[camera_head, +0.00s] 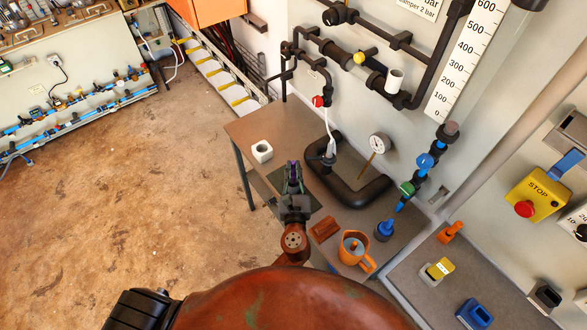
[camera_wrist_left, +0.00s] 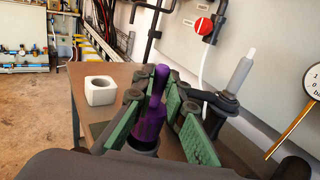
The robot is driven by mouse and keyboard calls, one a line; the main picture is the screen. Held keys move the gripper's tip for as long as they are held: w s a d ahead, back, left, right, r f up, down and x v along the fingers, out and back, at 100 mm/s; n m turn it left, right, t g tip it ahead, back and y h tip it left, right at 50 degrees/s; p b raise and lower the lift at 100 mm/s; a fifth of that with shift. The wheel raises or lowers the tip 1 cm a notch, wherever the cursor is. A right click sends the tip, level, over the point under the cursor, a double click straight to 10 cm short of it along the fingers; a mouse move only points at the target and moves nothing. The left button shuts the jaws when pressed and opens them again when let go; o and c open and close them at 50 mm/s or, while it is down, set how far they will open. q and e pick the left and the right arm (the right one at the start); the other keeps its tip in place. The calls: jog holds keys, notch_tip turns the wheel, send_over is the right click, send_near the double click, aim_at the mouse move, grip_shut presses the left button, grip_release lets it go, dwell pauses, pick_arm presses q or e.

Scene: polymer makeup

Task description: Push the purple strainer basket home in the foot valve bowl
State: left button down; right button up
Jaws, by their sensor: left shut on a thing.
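My left gripper (camera_head: 293,172) is over the grey-brown table and shut on the purple strainer basket (camera_head: 292,178). In the left wrist view the basket (camera_wrist_left: 150,122) stands between the green-padded fingers, a wide purple body with a narrower neck. Dark parts are around its lower end, and I cannot tell whether they belong to a bowl or to my gripper. A white block (camera_wrist_left: 101,90) with a round hole stands apart, to the left of the fingers; it also shows in the head view (camera_head: 262,151). I cannot pick out the foot valve bowl with certainty. My right gripper is out of view.
Black pipework (camera_head: 345,192) and a dial gauge (camera_head: 379,144) stand beyond the gripper, to its right. A brown block (camera_head: 325,229), an orange mug (camera_head: 355,250) and a blue-capped fitting (camera_head: 385,229) are at the near right. The table's left edge is close to the white block.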

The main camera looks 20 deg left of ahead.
aim_at(293, 180)
pick_arm(q)
jog(key=shift+p, duration=0.35)
jog(key=shift+f+b, duration=1.95)
jog(key=shift+f, duration=0.95)
jog(key=c, duration=1.9)
grip_release()
jog(key=shift+c, duration=0.2)
jog(key=shift+o, duration=0.3)
jog(key=v, duration=1.2)
